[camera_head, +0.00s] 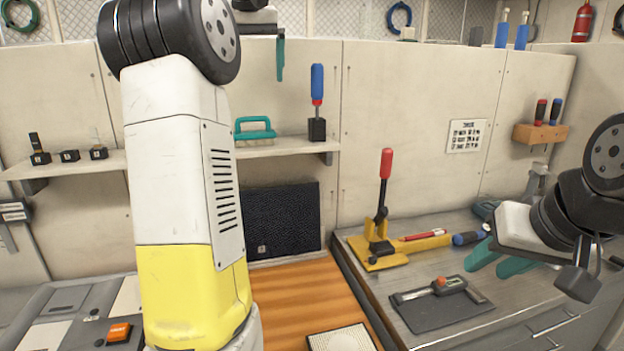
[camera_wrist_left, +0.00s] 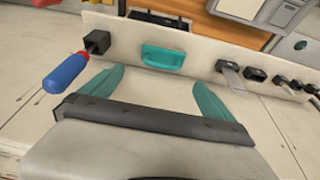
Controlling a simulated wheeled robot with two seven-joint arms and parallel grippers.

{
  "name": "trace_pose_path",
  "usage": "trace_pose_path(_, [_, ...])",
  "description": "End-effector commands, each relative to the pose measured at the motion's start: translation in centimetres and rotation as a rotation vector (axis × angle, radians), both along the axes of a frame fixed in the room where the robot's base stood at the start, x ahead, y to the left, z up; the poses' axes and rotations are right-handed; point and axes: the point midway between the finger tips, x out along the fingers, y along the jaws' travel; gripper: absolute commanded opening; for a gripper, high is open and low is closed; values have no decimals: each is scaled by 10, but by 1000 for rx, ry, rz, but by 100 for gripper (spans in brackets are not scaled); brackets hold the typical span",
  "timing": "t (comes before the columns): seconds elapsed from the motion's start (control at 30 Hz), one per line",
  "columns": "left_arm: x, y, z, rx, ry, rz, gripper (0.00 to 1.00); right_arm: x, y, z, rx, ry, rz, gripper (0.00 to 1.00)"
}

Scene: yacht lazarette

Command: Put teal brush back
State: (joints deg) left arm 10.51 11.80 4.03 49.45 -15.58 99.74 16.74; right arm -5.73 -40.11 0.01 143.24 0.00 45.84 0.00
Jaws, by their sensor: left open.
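The teal brush (camera_head: 255,130) sits on the wall shelf (camera_head: 280,147) with its loop handle upward. It also shows in the left wrist view (camera_wrist_left: 163,58), beyond my fingertips and roughly between them. My left gripper (camera_head: 280,60) is raised above the shelf; only a teal finger of it shows in the head view. In the left wrist view its two teal fingers (camera_wrist_left: 158,80) are wide apart, with nothing between them and not touching the brush. My right gripper (camera_head: 492,262) is over the right counter, its teal fingers apart and empty.
A blue-and-red screwdriver (camera_head: 317,86) stands in a black block right of the brush. Small black holders (camera_head: 69,156) line the left shelf. A red-handled lever on a yellow base (camera_head: 378,252) and a black mat (camera_head: 440,306) occupy the counter.

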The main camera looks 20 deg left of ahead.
Motion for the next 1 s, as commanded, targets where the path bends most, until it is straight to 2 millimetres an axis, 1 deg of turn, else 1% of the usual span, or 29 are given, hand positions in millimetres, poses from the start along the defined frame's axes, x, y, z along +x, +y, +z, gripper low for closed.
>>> trace_pose_path(0.07, [-9, -13, -2, 2, -12, -45, 100, 0, 0, 0, 0, 0, 0, 36])
trace_pose_path(0.17, [-22, -35, -12, 5, -35, -120, 100, 0, 0, 0, 0, 0, 0, 36])
trace_pose_path(0.27, [-39, -57, -28, 3, -62, -199, 100, 0, 0, 0, 0, 0, 0, 36])
trace_pose_path(0.37, [-59, -79, -48, -3, -92, -271, 100, 0, 0, 0, 0, 0, 0, 36])
trace_pose_path(0.57, [-107, -122, -101, -23, -151, -401, 100, 0, 0, 0, 0, 0, 0, 36])
trace_pose_path(0.6, [-118, -130, -115, -29, -162, -426, 100, 0, 0, 0, 0, 0, 0, 36])
trace_pose_path(0.67, [-135, -141, -135, -37, -181, -458, 100, 0, 0, 0, 0, 0, 0, 36])
trace_pose_path(0.7, [-146, -149, -149, -43, -194, -480, 100, 0, 0, 0, 0, 0, 0, 36])
trace_pose_path(0.77, [-162, -159, -170, -52, -211, -508, 100, 0, 0, 0, 0, 0, 0, 36])
trace_pose_path(0.8, [-172, -165, -183, -58, -223, -526, 100, 0, 0, 0, 0, 0, 0, 36])
trace_pose_path(0.9, [-194, -178, -214, -70, -245, -560, 100, 0, 0, 0, 0, 0, 0, 36])
trace_pose_path(1.0, [-209, -186, -236, -79, -262, -581, 100, 0, 0, 0, 0, 0, 0, 36])
